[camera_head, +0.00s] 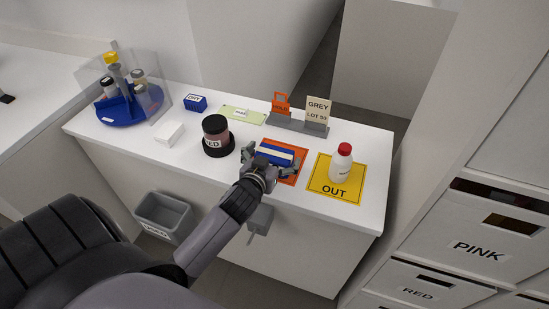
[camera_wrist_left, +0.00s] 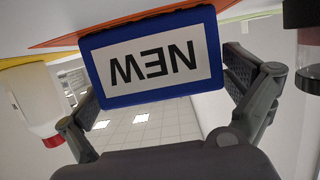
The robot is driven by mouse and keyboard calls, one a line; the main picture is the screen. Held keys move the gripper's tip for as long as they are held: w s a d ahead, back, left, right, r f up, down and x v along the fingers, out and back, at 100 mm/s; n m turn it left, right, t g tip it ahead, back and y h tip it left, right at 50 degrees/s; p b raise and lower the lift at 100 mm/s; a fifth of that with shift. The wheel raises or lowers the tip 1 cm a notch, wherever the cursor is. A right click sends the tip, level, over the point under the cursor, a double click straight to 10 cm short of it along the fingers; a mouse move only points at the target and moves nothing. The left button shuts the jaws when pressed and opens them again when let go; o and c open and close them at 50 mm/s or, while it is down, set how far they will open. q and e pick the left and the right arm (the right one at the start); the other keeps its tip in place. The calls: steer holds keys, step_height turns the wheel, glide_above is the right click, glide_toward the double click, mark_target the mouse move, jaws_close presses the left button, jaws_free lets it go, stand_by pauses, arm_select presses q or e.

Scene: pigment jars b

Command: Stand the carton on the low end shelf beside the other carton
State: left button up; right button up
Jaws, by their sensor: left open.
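A blue carton with a white band (camera_head: 275,153) is on the orange mat (camera_head: 299,172) near the front of the white counter. In the left wrist view its face (camera_wrist_left: 152,58) carries a white label reading NEW, upside down in that picture. My left gripper (camera_head: 264,168) is open at the carton's near side. In the left wrist view one finger is on each side of the carton, with a gap visible at least on the right. A smaller blue box with a white label (camera_head: 196,102) lies at the back left of the counter. No low end shelf can be made out. My right gripper is not in view.
A white bottle with a red cap (camera_head: 341,163) stands on the yellow OUT mat (camera_head: 350,190), close right of the carton. A dark-lidded RED jar (camera_head: 215,133) is close left. Behind are a grey sign holder (camera_head: 297,124) and a blue turntable (camera_head: 128,108). A grey bin (camera_head: 165,214) stands below.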

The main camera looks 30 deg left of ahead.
arm_select(q)
steer(key=shift+w+f, duration=0.1)
steer(key=shift+w, duration=0.1)
steer(key=shift+s, duration=0.1)
steer(key=shift+c, duration=0.6)
steer(key=c, duration=1.1)
